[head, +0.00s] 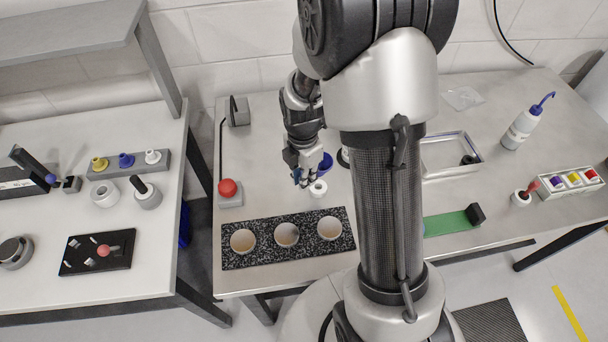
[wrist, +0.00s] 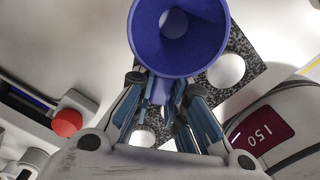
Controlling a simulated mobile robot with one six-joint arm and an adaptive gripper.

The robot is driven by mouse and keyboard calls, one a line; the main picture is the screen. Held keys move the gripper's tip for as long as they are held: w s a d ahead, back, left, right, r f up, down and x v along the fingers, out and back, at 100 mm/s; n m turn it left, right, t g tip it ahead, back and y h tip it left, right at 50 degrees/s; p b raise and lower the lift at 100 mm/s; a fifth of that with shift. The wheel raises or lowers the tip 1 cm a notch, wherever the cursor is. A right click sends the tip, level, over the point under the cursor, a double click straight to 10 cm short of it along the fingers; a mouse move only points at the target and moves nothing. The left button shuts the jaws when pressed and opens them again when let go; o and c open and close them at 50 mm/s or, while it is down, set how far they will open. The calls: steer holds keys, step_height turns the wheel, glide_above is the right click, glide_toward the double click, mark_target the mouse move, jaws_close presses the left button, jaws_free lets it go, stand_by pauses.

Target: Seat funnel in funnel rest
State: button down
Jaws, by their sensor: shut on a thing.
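The blue funnel (wrist: 178,38) fills the top middle of the wrist view, its wide mouth facing the camera. My gripper (wrist: 170,102) is shut on its narrow stem below the cone. In the head view, a part of the blue funnel (head: 326,161) shows beside my gripper (head: 302,174), above the table. A black speckled plate (head: 267,224) with three round pale openings lies near the table's front edge; it may be the funnel rest, but I cannot tell. It shows behind the funnel in the wrist view (wrist: 241,85). A small white round piece (head: 317,188) stands just below my gripper.
A red ball (head: 228,187) on a grey base stands left of my gripper. A metal tray (head: 450,156), a green strip (head: 445,222) and a wash bottle (head: 525,125) are at the right. My arm hides the table's middle. Bare table lies between the ball and my gripper.

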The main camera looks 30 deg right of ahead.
steer(key=shift+f+b, duration=1.6)
steer(key=shift+f, duration=0.85)
steer(key=shift+f+b, duration=0.65)
steer(key=shift+f, duration=0.5)
stand_by(0.3)
steer(key=c, duration=1.5)
jaws_free()
steer(key=shift+c, duration=0.2)
